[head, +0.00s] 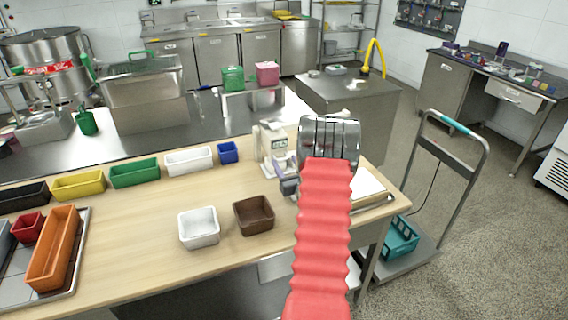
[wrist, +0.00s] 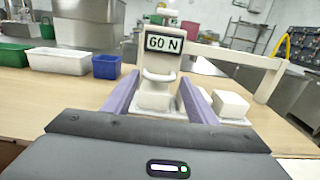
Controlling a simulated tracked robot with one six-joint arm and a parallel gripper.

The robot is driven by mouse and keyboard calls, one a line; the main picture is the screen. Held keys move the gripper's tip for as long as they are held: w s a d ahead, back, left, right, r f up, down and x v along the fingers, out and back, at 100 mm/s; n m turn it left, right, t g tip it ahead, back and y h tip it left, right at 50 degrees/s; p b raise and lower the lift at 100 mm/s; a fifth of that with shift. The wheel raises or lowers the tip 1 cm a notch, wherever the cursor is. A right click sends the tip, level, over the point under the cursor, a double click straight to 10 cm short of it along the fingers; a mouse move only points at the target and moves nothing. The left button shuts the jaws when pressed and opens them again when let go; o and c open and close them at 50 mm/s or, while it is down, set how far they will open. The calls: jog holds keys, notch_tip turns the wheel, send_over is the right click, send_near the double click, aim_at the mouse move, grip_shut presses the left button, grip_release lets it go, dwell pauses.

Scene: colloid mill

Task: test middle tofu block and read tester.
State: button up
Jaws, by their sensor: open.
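The tester (wrist: 163,44), a pale upright device, reads "60 N" on its display in the wrist view. It also shows in the head view (head: 268,140), left of my wrist. My gripper (wrist: 158,77) is open, its two lavender fingers pointing toward the tester's lower part. A whitish block-like piece (wrist: 153,101) is between the fingers, below the tester's curved white part; I cannot tell if they touch. A white tofu block (wrist: 232,104) sits right of the fingers, with another pale piece partly hidden behind the right finger. My arm hides the blocks in the head view.
A pale bar (wrist: 235,58) runs right from the tester. A blue bin (head: 228,152) and white bin (head: 188,161) stand left of it. A brown bin (head: 254,215) and a white square bin (head: 199,228) stand nearer.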

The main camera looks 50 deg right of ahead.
jog(key=shift+w+d, duration=0.3)
jog(key=shift+w, duration=0.3)
jog(key=shift+c, duration=0.6)
